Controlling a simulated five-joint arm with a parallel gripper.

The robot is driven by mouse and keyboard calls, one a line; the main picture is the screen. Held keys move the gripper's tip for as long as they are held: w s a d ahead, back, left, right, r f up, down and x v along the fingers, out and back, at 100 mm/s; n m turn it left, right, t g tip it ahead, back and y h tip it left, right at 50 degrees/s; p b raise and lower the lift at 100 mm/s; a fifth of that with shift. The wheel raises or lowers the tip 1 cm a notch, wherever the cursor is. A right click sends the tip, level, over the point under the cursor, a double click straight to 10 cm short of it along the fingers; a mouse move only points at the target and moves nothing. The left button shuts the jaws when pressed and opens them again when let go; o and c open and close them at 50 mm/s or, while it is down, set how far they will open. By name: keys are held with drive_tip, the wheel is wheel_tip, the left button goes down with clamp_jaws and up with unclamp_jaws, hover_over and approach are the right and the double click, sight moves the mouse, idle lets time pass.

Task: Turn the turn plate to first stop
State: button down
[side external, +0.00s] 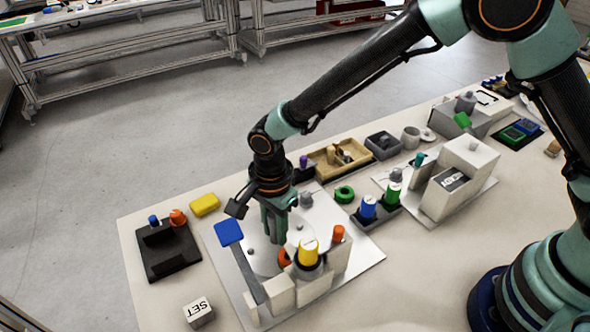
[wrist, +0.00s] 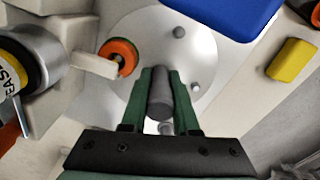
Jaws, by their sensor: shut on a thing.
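The turn plate is a pale round disc (side external: 250,263) set in a light grey base plate; it also shows in the wrist view (wrist: 205,52). My gripper (side external: 274,238) points down over it. In the wrist view its green fingers (wrist: 160,75) are shut on a grey cylindrical post (wrist: 160,98) standing at the plate. Two smaller grey pegs (wrist: 178,32) (wrist: 196,87) stand apart from the fingers. The fingers hide part of the disc, and the post's foot is not clear.
A blue paddle (side external: 228,232) on a grey bar is close left of my gripper. An orange ring (wrist: 120,56), a yellow-topped cylinder (side external: 308,253) and an orange-capped post (side external: 338,234) crowd the right. A yellow block (side external: 204,205) lies behind left.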

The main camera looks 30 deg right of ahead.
drive_tip(key=shift+r, duration=0.1)
idle(0.3)
drive_tip(key=c, duration=0.9)
unclamp_jaws()
drive_tip(key=shift+c, duration=0.2)
wheel_tip(320, 180, up, 12)
drive_tip(key=shift+f, duration=0.1)
